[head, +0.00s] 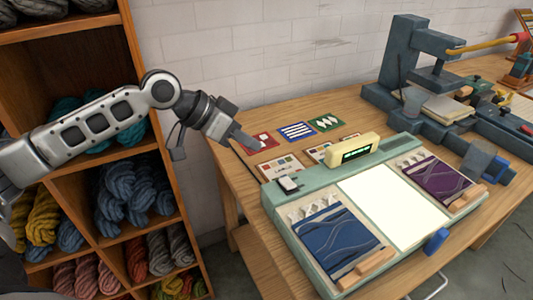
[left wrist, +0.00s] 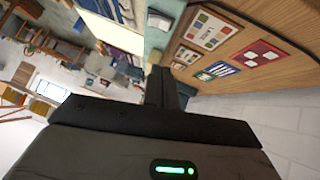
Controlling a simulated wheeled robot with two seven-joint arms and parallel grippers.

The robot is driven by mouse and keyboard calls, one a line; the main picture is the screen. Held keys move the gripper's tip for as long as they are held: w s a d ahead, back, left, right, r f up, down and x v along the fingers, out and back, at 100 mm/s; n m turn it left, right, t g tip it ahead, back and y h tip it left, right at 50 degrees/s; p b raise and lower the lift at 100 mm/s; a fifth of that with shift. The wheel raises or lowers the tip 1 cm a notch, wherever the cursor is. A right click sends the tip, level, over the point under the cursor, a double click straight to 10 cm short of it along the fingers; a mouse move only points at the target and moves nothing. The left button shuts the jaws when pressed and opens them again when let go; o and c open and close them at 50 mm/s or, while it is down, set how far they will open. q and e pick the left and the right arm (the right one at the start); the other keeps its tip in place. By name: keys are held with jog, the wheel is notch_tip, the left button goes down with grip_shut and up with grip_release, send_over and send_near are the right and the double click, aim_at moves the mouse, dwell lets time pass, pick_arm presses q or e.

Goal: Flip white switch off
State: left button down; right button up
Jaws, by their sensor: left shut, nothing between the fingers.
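The white switch (head: 288,184) sits on a dark base at the near-left top corner of the pale green device (head: 312,181) on the wooden table. Whether its rocker is tipped one way is too small to tell. In the left wrist view the switch (left wrist: 159,20) shows just beyond the fingers. The device's middle panel (head: 392,206) is bright white. My left gripper (head: 250,144) is shut and empty, above the table's left part, up and left of the switch and apart from it. Its fingers also show in the left wrist view (left wrist: 160,85). My right gripper is not in view.
Picture cards (head: 297,131) lie on the table behind the device. A cream display box (head: 354,148) stands on its back edge. Blue (head: 335,235) and purple (head: 440,181) panels flank the bright one. A wool shelf (head: 150,195) is left; a grey press (head: 415,70) is back right.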

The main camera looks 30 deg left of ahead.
pick_arm(q)
jog(key=shift+v, duration=0.95)
jog(key=shift+m+g+y, duration=0.4)
jog(key=shift+g+y, duration=0.4)
jog(key=shift+y, duration=0.1)
jog(key=s+d+f, duration=0.3)
jog(key=f, duration=0.2)
jog(key=s+d+f, duration=0.3)
jog(key=f, duration=0.3)
jog(key=s+d+f, duration=0.4)
jog(key=f, duration=0.1)
jog(key=shift+f, duration=0.15)
jog(key=s+d+f+n+t+y, duration=0.1)
jog(key=s+d+f+n+t, duration=0.1)
jog(key=f, duration=0.3)
jog(key=s+d+f+n+t+y, duration=0.1)
jog(key=s+d+f+n+t, duration=0.1)
jog(key=s+f+t, duration=0.1)
jog(key=shift+s+f+t, duration=0.4)
jog(key=shift+s+f, duration=0.1)
jog(key=shift+f, duration=0.6)
